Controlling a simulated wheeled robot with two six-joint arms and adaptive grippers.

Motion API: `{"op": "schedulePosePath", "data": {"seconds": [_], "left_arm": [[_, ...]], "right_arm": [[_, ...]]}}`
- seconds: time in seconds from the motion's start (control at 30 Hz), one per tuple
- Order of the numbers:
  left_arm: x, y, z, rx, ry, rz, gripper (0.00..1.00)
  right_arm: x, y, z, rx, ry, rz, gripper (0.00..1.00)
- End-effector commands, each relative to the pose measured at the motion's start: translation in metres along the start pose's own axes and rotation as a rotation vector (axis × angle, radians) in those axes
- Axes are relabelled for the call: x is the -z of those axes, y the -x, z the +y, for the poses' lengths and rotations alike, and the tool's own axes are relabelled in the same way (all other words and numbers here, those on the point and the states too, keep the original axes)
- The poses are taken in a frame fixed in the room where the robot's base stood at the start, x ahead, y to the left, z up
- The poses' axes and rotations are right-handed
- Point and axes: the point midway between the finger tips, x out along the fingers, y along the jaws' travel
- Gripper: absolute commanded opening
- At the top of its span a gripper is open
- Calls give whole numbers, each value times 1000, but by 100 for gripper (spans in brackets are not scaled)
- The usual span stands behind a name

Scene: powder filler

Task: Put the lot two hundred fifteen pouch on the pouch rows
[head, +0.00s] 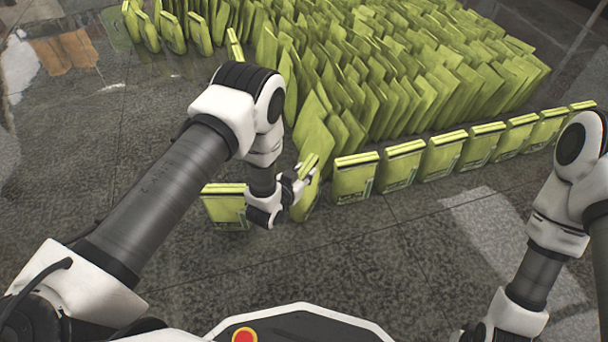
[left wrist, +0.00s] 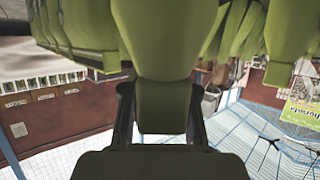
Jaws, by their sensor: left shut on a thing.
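My left gripper (head: 298,183) is shut on a green pouch (head: 304,205), which stands tilted near the left end of the front row. In the left wrist view, the pouch (left wrist: 162,105) shows between the two dark fingers of the gripper (left wrist: 160,112). The pouch rows are a front line of green pouches (head: 444,152) and a dense block of upright pouches (head: 400,75) behind it. Another green pouch (head: 224,206) stands to the left of the gripper. I cannot read any lot number. My right gripper is out of view; only part of that arm shows at right.
A few more green pouches (head: 172,30) stand at the far upper left. The dark, glossy stone surface (head: 350,255) in front of the row is clear. In the left wrist view, other green pouches hang close on both sides of the held one.

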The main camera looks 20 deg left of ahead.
Motion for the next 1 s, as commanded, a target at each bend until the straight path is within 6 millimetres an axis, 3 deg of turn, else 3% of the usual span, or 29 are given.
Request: {"op": "schedulePosePath", "data": {"seconds": [0.1,0.13,0.2,0.57,0.67,1.0], "left_arm": [[-2,-1,0,0,0,1,0],[-2,-1,0,0,0,0,32],[-2,-1,0,0,0,1,54],[2,3,0,0,0,0,54],[4,18,0,0,1,-3,54],[4,102,0,1,2,-4,54]], "right_arm": [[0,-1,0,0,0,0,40],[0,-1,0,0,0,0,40],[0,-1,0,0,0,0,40],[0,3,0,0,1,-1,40],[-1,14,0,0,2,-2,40],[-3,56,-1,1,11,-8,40]]}}
